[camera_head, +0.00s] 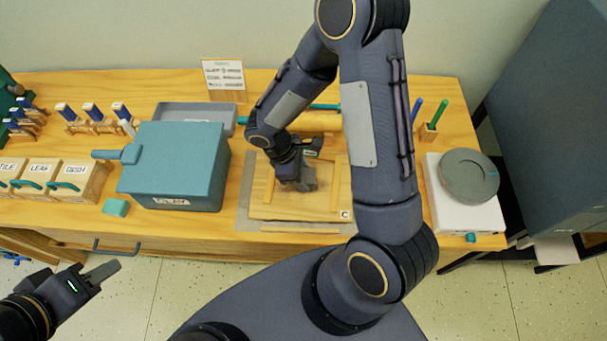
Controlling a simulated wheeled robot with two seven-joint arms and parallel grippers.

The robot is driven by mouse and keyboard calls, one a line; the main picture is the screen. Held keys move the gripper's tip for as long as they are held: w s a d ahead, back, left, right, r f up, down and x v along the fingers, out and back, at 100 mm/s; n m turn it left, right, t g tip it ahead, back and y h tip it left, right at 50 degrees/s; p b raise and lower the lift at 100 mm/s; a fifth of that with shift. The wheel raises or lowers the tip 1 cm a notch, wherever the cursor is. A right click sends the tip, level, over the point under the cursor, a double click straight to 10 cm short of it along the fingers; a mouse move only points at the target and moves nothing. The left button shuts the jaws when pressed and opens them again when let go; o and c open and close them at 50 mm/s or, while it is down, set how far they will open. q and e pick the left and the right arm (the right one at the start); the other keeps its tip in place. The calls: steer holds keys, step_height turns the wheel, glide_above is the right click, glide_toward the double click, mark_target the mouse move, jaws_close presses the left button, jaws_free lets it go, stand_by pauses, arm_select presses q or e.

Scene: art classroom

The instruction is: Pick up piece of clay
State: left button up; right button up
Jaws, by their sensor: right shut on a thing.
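My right gripper (303,184) points down at the wooden board (270,209) marked C in the middle of the bench. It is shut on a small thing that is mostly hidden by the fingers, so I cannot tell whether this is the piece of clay. The teal box (176,172) with a CLAY label stands left of the board, and its inside is not visible. A small teal block (116,208) lies at its front left. My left gripper (104,271) is low at the left, off the bench and apart from everything; its finger gap is not clear.
A rolling pin (270,121) lies behind the board, partly behind my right arm. Labelled wooden boxes (88,185) and tools in stands (92,110) are at left. A round grey wheel (468,175) on a white base is at right. A card (224,76) stands at the back.

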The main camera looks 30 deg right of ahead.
mark_target(307, 175)
step_height(307, 175, up, 3)
steer(key=shift+w+r+b, duration=0.1)
steer(key=shift+b, duration=0.35)
steer(key=s+a+r+b, duration=0.2)
steer(key=s+a+r, duration=0.3)
steer(key=a+r, duration=0.65)
steer(key=w+d+f+m+y, duration=0.1)
steer(key=w+d+f+m, duration=0.1)
steer(key=w, duration=0.4)
steer(key=w+d+f+m+g+y, duration=0.1)
steer(key=w+d+f+m, duration=0.2)
steer(key=w+d+m, duration=0.2)
steer(key=w+d+f+m+y, duration=0.1)
steer(key=w+d+f+m, duration=0.1)
steer(key=w, duration=0.5)
steer(key=shift+d+f+m+g+y, duration=0.4)
steer(key=shift+d+m, duration=0.3)
steer(key=shift+m, duration=0.5)
